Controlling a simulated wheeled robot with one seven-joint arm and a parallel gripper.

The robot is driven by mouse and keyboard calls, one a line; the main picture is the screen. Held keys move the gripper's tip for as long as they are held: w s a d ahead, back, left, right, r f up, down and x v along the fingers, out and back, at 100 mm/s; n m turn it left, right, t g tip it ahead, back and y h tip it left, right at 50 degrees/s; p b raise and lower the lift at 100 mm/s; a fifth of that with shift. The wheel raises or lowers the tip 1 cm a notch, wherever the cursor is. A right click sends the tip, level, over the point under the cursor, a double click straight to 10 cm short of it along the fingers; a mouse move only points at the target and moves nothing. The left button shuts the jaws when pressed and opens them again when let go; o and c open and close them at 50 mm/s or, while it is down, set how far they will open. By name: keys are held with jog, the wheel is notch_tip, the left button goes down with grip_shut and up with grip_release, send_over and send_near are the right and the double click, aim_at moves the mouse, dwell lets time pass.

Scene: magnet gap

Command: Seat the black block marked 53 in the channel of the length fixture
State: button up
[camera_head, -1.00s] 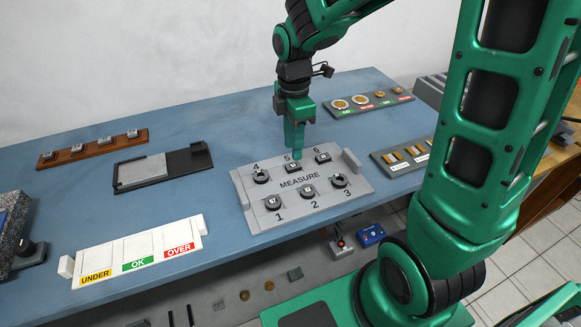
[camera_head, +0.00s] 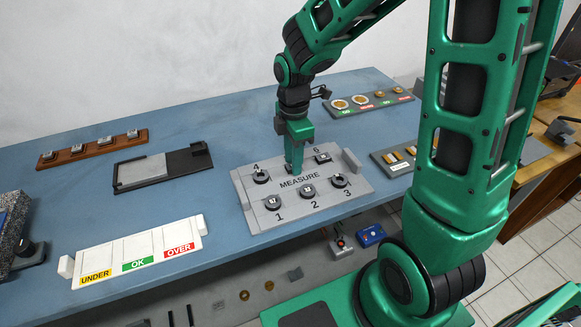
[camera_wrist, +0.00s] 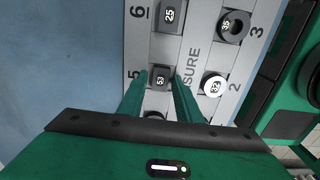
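The black block marked 53 (camera_wrist: 160,78) sits at place 5 of the grey MEASURE tray (camera_head: 247,205). In the wrist view it lies between the tips of my two green fingers. My gripper (camera_wrist: 162,92) is open around it, low over the tray, with a finger on each side; whether either touches cannot be told. In the head view my gripper (camera_head: 294,170) hides the block. A black and grey fixture (camera_head: 185,160) with a raised black end block lies left on the table; it looks like the length fixture, but no label shows.
Near the block are a square piece marked 25 (camera_wrist: 170,15) at place 6 and round pieces at the other places. A white UNDER/OK/OVER board (camera_head: 135,247) lies at the front left. A brown rack (camera_head: 92,150) stands behind. Blue table between tray and fixture is clear.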

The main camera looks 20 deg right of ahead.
grip_shut()
jog(key=shift+r, duration=2.55)
